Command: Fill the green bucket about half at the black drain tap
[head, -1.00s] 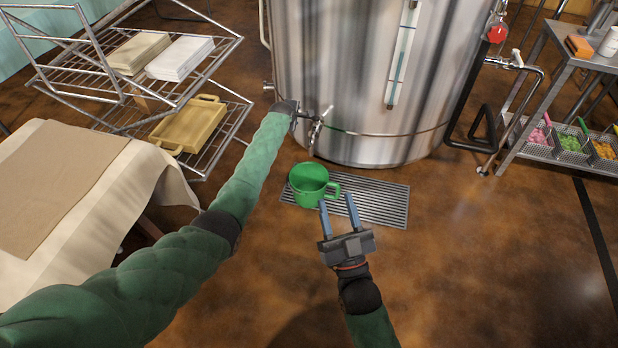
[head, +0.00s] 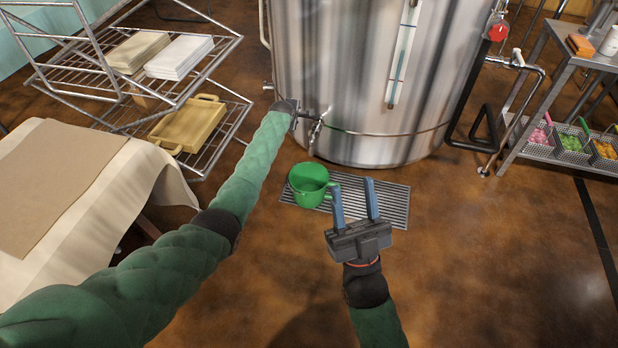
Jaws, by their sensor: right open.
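The green bucket (head: 308,196) stands on the left part of the floor grate, below the drain tap (head: 316,130) on the big steel kettle (head: 365,70). I cannot make out water in it. My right gripper (head: 353,184) is open and empty over the grate, just right of the bucket; its left finger overlaps the bucket's handle side in view, and I cannot tell whether they touch. My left gripper (head: 291,107) is at the tap, beside its lever. Its fingers are mostly hidden, so I cannot tell whether it grips anything.
The grate (head: 388,203) has bare room to the right. A cloth-covered table (head: 165,170) and a wire rack (head: 215,130) with a yellow tray (head: 187,125) stand left. A black bent pipe (head: 487,118) and a metal cart (head: 530,150) stand right. The front floor is clear.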

